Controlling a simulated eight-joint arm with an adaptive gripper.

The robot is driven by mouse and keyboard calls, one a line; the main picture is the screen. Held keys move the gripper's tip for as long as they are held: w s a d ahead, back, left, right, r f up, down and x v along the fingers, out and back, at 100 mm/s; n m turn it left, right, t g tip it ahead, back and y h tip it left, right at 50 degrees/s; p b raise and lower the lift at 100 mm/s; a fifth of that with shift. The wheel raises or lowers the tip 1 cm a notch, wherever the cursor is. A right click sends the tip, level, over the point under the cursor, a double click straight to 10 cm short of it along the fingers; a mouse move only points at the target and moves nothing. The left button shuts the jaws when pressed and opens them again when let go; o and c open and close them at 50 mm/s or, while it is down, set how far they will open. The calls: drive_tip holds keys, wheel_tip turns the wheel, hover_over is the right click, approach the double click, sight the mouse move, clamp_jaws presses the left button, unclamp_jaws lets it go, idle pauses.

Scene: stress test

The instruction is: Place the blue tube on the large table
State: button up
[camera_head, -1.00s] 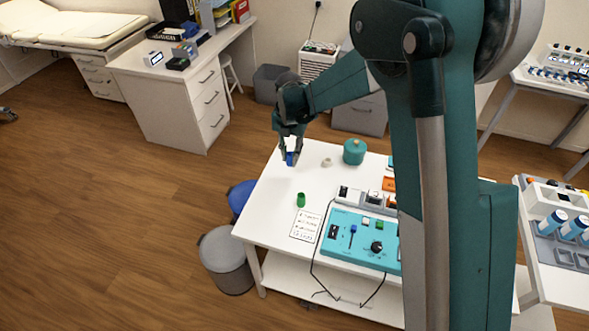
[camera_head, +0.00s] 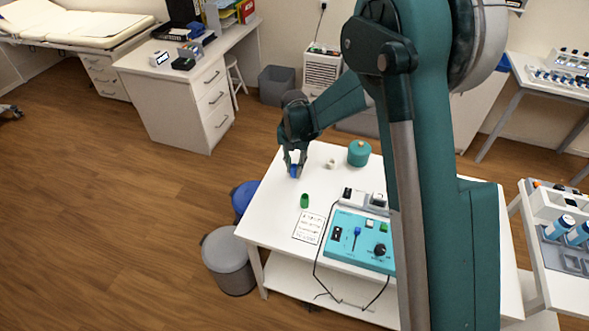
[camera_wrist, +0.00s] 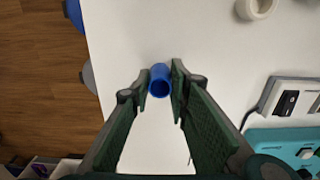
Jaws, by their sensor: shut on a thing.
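The blue tube (camera_wrist: 160,80) is between the fingertips of my gripper (camera_wrist: 160,88) in the wrist view, with its open end facing the camera. My gripper is shut on it. In the head view the blue tube (camera_head: 295,171) shows at the tips of my gripper (camera_head: 296,166), over the far left part of the large white table (camera_head: 272,213). It is at or just above the tabletop; I cannot tell whether it touches.
A green tube (camera_head: 305,201) stands nearer on the table. A white ring (camera_head: 331,163) and a teal pot (camera_head: 359,153) are to the right. A teal control box (camera_head: 358,242) and a printed sheet (camera_head: 309,226) lie in front. Bare tabletop surrounds the blue tube.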

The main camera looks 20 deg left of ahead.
drive_tip(key=shift+f, duration=0.25)
drive_tip(key=shift+f, duration=0.15)
drive_tip(key=o, duration=0.8)
drive_tip(key=shift+c, duration=0.2)
wheel_tip(320, 180, up, 12)
drive_tip(key=p, duration=0.1)
drive_tip(key=shift+r, duration=0.2)
idle(0.6)
drive_tip(key=shift+d, duration=0.1)
